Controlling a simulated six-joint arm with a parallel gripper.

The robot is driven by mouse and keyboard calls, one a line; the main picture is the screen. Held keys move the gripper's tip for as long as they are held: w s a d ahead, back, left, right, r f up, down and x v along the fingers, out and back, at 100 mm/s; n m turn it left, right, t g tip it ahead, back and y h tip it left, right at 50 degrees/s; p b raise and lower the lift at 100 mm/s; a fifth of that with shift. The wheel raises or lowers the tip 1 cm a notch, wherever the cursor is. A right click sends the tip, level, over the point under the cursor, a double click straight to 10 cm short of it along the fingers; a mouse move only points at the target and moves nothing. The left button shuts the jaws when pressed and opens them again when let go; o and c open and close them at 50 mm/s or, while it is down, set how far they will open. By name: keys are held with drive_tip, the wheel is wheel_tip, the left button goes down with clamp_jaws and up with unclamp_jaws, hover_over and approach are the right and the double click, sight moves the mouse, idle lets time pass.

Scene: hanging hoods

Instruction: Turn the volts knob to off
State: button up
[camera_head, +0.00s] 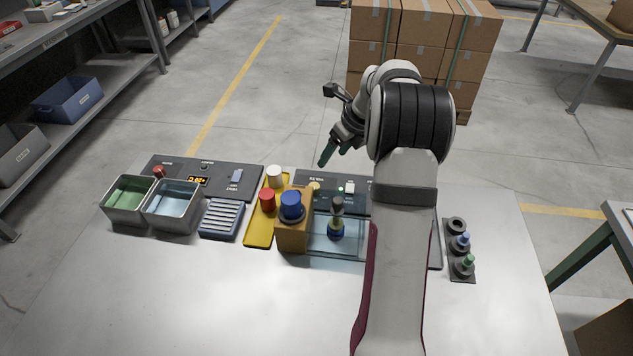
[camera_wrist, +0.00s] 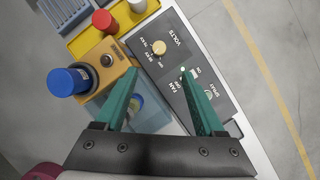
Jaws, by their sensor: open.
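The volts knob (camera_wrist: 159,47) is a small round cream-gold knob on a dark control panel (camera_wrist: 174,66), with the word VOLTS printed beside it. Setting labels ring one side of it, too small to read surely, and I cannot tell its setting. In the head view the knob (camera_head: 314,186) shows on the panel behind the orange block. My gripper (camera_wrist: 160,71) is open and empty, with its green fingers apart. In the wrist view the knob lies beyond and between the fingertips. In the head view my gripper (camera_head: 333,155) hangs above and behind the panel, apart from the knob.
An orange block with a blue cap (camera_head: 291,206), a clear tank (camera_head: 349,236) and a yellow tray (camera_head: 259,233) with red and white caps stand close by. The front table is clear.

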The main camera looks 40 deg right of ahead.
sight(316, 184)
drive_tip(key=x, duration=1.5)
drive_tip(key=shift+w+f, duration=0.1)
drive_tip(key=shift+f, duration=0.25)
clamp_jaws()
